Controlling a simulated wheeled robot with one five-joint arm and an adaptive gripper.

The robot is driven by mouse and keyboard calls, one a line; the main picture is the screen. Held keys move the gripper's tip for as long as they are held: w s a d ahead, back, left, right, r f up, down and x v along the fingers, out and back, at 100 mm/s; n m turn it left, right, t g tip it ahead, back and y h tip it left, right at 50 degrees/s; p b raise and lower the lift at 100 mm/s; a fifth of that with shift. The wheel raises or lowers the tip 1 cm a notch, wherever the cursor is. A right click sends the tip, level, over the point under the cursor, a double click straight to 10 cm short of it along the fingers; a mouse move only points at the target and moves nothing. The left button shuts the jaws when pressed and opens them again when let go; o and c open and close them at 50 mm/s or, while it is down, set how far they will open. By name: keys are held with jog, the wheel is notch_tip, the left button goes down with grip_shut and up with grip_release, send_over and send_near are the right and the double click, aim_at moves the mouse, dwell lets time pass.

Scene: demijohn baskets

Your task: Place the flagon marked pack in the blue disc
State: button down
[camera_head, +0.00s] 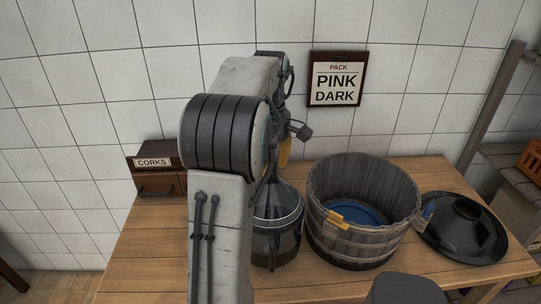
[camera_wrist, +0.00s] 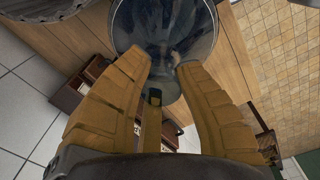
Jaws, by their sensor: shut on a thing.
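A dark, glassy flagon (camera_head: 278,222) with a band around its body is upright behind my arm in the head view, left of the wooden tub. My gripper (camera_wrist: 163,60) is shut on it, with the yellow fingers on either side of the glass in the wrist view, where the flagon (camera_wrist: 165,28) fills the top middle. I cannot tell whether its base touches the table. The blue disc (camera_head: 352,212) lies on the floor of the tub and is empty. A wall sign (camera_head: 337,79) reads "PACK PINK DARK". My arm hides part of the flagon.
The slatted wooden tub (camera_head: 335,240) has a high rim and a yellow tag, close to the flagon's right. A black, wide cone-shaped thing (camera_head: 465,235) sits right of it. A "CORKS" box (camera_head: 158,183) stands at the back left. The table's (camera_head: 150,245) left front is clear.

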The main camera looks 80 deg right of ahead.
jog(key=shift+f+p, duration=0.35)
jog(key=shift+p, duration=0.2)
jog(key=shift+f, duration=1.5)
jog(key=c, duration=1)
grip_release()
jog(key=shift+f, duration=0.1)
jog(key=shift+c, duration=0.2)
notch_tip(320, 180, up, 8)
jog(key=b, duration=0.4)
jog(key=shift+a, duration=0.15)
notch_tip(320, 180, up, 4)
jog(key=shift+a, duration=0.1)
